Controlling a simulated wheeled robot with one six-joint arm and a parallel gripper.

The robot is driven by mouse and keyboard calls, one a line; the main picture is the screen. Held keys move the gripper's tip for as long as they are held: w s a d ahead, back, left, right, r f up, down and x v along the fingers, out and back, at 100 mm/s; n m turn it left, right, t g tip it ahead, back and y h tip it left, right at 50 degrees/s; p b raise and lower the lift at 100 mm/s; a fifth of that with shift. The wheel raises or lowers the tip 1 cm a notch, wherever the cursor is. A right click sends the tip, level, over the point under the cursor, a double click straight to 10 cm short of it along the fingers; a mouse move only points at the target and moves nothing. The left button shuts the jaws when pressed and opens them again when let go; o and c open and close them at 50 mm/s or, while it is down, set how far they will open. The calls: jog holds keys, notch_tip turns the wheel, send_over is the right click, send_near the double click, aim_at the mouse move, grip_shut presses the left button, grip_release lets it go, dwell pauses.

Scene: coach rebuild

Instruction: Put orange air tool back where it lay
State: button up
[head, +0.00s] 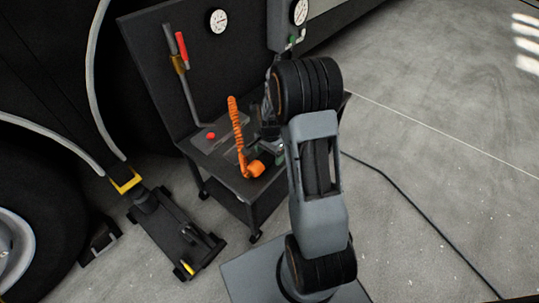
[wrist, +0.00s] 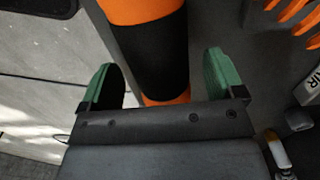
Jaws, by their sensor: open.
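The orange air tool (head: 255,168) lies on the dark top of the small cart, near its front edge, with its orange coiled hose (head: 237,125) rising from it. In the wrist view the tool's orange and black round body (wrist: 155,50) lies between the green fingertips. My gripper (wrist: 162,78) is open, with a visible gap between each fingertip and the tool. In the head view my gripper (head: 281,147) is mostly hidden behind my arm, just right of the tool. Whether the tool rests fully on the top is hard to tell.
The cart (head: 262,187) has a dark back panel (head: 165,70) carrying a gauge and a red-handled tool (head: 182,50). A red button (head: 211,135) sits on a plate at left. A floor jack (head: 175,235) stands left of the cart. A cable (head: 410,205) crosses open floor at right.

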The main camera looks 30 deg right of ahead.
jog(key=s+a+r+n+t+p, duration=0.1)
jog(key=s+a+r+n+p, duration=0.15)
jog(key=r+p, duration=0.9)
jog(key=s+a+r+n+t+p, duration=0.1)
jog(key=s+a+r+n+p, duration=0.15)
jog(key=r, duration=1.75)
jog(key=s+a+r+n+t+p, duration=0.1)
jog(key=s+r+n+p, duration=0.3)
jog(key=r, duration=0.4)
jog(key=s+a+r+n+p, duration=0.3)
jog(key=s+r+n+p, duration=0.1)
jog(key=s+r+p, duration=0.3)
jog(key=shift+a+r+t+p, duration=0.3)
jog(key=shift+r+t+p, duration=0.1)
jog(key=shift+r+p, duration=0.45)
jog(key=shift+s+f, duration=0.1)
jog(key=shift+c, duration=0.4)
